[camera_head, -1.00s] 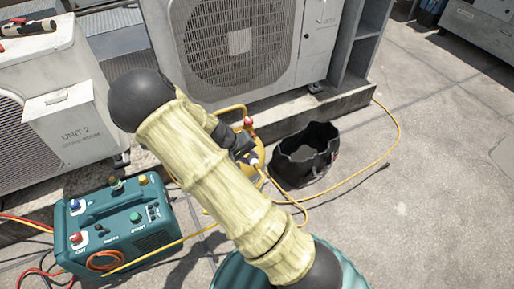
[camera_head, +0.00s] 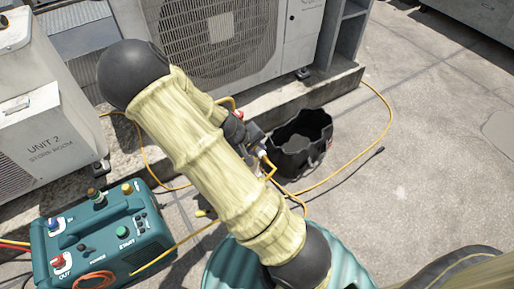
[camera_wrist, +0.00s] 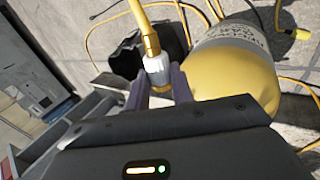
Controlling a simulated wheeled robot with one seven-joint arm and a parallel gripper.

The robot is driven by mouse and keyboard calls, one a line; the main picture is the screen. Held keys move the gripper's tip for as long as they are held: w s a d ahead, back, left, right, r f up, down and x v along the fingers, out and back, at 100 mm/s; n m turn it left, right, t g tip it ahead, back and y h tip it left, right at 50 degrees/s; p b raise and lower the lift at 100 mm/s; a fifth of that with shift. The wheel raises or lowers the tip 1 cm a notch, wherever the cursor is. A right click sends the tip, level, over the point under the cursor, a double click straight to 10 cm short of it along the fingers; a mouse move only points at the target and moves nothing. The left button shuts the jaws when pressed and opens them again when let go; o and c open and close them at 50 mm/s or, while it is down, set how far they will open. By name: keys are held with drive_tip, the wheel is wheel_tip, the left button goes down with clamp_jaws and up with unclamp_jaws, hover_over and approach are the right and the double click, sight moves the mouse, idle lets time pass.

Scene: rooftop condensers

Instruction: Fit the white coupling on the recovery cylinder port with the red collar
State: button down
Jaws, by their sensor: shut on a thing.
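The white coupling (camera_wrist: 157,68) sits on the end of a yellow hose (camera_wrist: 147,35) in the wrist view. My gripper (camera_wrist: 158,88) is shut on it, with a dark finger on either side. In the head view the coupling (camera_head: 262,152) shows small beside my wrist. My arm hides most of the cylinder in the head view. I cannot make out its ports or the red collar clearly.
A teal recovery machine (camera_head: 103,240) stands at the lower left. An open black bag (camera_head: 300,142) is just right of my gripper. Condenser units (camera_head: 215,40) stand behind on a concrete kerb. Yellow hose (camera_head: 388,115) loops over the paving; the right side is mostly clear.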

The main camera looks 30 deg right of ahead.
drive_tip(key=w, duration=0.4)
drive_tip(key=shift+w, duration=0.4)
drive_tip(key=shift+r, duration=0.1)
idle(0.7)
drive_tip(key=shift+w+p, duration=0.85)
drive_tip(key=shift+w, duration=0.5)
idle(2.3)
drive_tip(key=c, duration=1.1)
unclamp_jaws()
drive_tip(key=shift+s, duration=0.1)
drive_tip(key=shift+s+p, duration=0.45)
drive_tip(key=shift+s, duration=3.2)
